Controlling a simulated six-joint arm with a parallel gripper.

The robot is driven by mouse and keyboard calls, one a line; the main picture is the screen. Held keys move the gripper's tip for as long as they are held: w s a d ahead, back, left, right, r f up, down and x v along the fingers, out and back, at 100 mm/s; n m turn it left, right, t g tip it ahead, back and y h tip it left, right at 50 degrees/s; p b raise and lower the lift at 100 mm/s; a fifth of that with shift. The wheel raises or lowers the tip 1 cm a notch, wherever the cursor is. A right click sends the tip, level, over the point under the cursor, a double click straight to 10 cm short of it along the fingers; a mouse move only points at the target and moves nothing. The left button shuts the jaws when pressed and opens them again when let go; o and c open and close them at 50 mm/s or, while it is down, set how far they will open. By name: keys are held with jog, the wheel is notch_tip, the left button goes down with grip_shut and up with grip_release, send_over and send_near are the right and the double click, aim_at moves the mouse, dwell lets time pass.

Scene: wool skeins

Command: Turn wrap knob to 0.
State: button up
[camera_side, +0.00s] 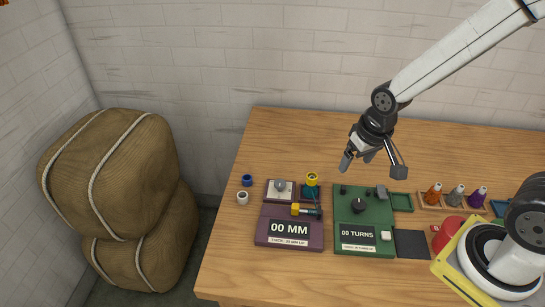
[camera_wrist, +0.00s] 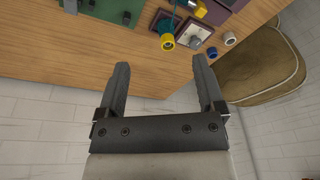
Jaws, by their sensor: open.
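The green panel (camera_side: 346,222) lies on the table and bears a display reading "00 TURNS" (camera_side: 358,235). A round black knob (camera_side: 358,206) sits on it above the display; the angle of its pointer is too small to tell. My gripper (camera_side: 371,163) is open and empty, above and behind the panel, apart from the knob. In the wrist view my gripper (camera_wrist: 160,66) points over the table edge, its two fingers wide apart. Only a corner of the green panel (camera_wrist: 108,8) shows there, with small dark parts; the knob cannot be made out.
A purple panel reading "00 MM" (camera_side: 289,229) stands left of the green one. Blue (camera_side: 247,180) and white (camera_side: 242,198) rings lie further left. Several bottles (camera_side: 457,195) stand in a rack at right, near a red mug (camera_side: 449,231). Bare table lies behind the panels.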

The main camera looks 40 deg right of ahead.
jog(key=w+a+f+m+g, duration=0.15)
jog(key=w+f+m, duration=0.25)
jog(key=w+m, duration=0.55)
jog(key=m, duration=0.5)
send_near(280, 182)
jog(key=shift+d+f+g, duration=0.15)
jog(key=shift+d+g, duration=0.05)
jog(key=shift+g, duration=0.15)
jog(key=shift+w+a+f+m, duration=0.2)
jog(key=shift+w+f+m, duration=0.15)
jog(key=shift+f+m, duration=0.25)
jog(key=shift+f, duration=0.1)
jog(key=shift+f, duration=3.75)
grip_shut()
